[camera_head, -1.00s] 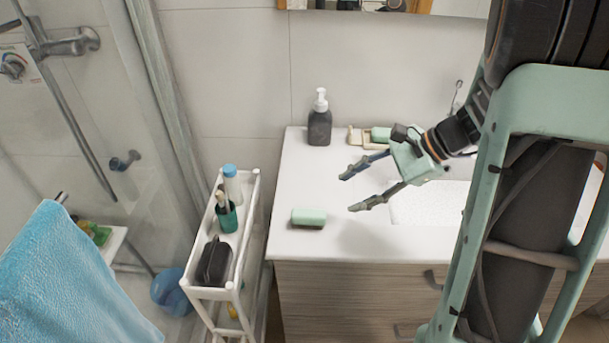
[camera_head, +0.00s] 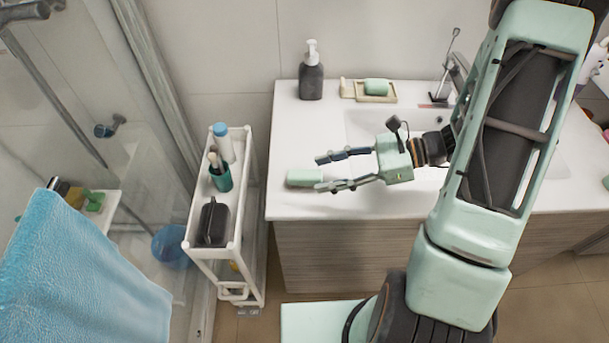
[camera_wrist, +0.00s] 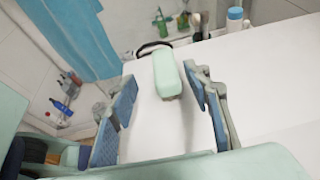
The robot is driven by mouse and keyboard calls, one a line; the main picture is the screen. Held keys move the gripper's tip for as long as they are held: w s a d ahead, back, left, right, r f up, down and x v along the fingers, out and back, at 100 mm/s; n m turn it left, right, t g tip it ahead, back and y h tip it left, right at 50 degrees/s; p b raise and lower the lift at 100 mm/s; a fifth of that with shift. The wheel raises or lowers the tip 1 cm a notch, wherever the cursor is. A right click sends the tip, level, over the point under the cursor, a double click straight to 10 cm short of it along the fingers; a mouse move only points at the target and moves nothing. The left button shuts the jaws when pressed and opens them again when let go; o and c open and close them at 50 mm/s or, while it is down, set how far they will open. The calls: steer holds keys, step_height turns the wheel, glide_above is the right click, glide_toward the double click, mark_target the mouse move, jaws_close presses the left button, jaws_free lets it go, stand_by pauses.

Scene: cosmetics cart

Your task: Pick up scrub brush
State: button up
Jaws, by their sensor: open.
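The scrub brush (camera_head: 304,177), a pale green block, lies on the white counter near its left edge. My gripper (camera_head: 319,173) is open and empty just to its right, with the fingertips reaching the brush's right end in the head view. In the wrist view the brush (camera_wrist: 168,76) lies ahead, between the lines of the two spread blue-padded fingers. A gap shows on both sides, and I see no contact. The brush's underside is hidden in the wrist view.
A green soap bar (camera_head: 376,86) sits on a dish at the back of the counter, beside a dark pump bottle (camera_head: 311,77). A white cart (camera_head: 239,205) with bottles and a black case stands left of the counter. A blue towel (camera_head: 80,270) hangs at lower left.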

mark_target(306, 173)
steer(key=shift+w+p+x, duration=0.15)
steer(key=shift+p+x, duration=0.1)
steer(key=shift+x, duration=1.15)
steer(key=shift+w+p+x, duration=0.15)
steer(key=shift+p+x, duration=0.1)
steer(key=shift+x, duration=1.1)
steer(key=shift+r, duration=0.2)
jaws_close()
